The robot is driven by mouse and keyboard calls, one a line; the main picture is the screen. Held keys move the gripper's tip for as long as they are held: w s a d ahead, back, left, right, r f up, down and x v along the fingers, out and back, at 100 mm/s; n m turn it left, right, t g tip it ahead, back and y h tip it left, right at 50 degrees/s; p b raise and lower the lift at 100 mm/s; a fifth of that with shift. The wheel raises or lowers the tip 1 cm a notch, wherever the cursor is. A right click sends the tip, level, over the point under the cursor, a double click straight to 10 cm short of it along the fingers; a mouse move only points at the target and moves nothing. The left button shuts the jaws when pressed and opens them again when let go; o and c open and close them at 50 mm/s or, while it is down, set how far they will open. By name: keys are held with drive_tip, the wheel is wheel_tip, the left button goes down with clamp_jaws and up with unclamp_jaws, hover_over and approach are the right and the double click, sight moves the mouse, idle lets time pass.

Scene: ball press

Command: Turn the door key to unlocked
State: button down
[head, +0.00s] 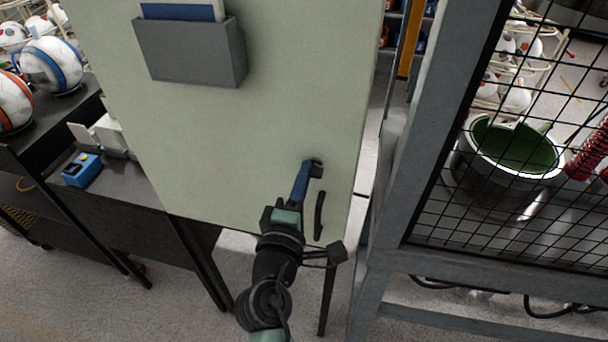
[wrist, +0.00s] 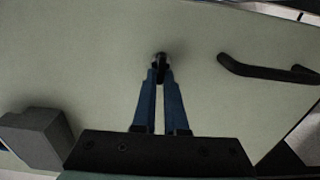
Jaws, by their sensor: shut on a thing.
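The door key (wrist: 161,58) is a small dark piece at the pale green door, seen in the wrist view between my fingertips. My gripper (wrist: 160,72) has two blue fingers that converge on the key and are shut on it. In the head view my gripper (head: 314,166) reaches the right part of the door (head: 250,130), and the fingers mostly hide the key. A black curved door handle (head: 319,215) is just right of and below the fingertips; it also shows in the wrist view (wrist: 265,71). The key's exact angle is hard to tell.
A grey holder (head: 190,52) with a blue item is fixed to the upper door. A grey frame with black mesh (head: 530,180) stands close on the right. Shelves with balls (head: 52,64) and a blue box (head: 82,170) are at the left.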

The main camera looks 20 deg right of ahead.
drive_tip(key=c, duration=1)
unclamp_jaws()
drive_tip(key=shift+o, duration=0.2)
drive_tip(key=b+v, duration=0.4)
drive_tip(key=v, duration=0.9)
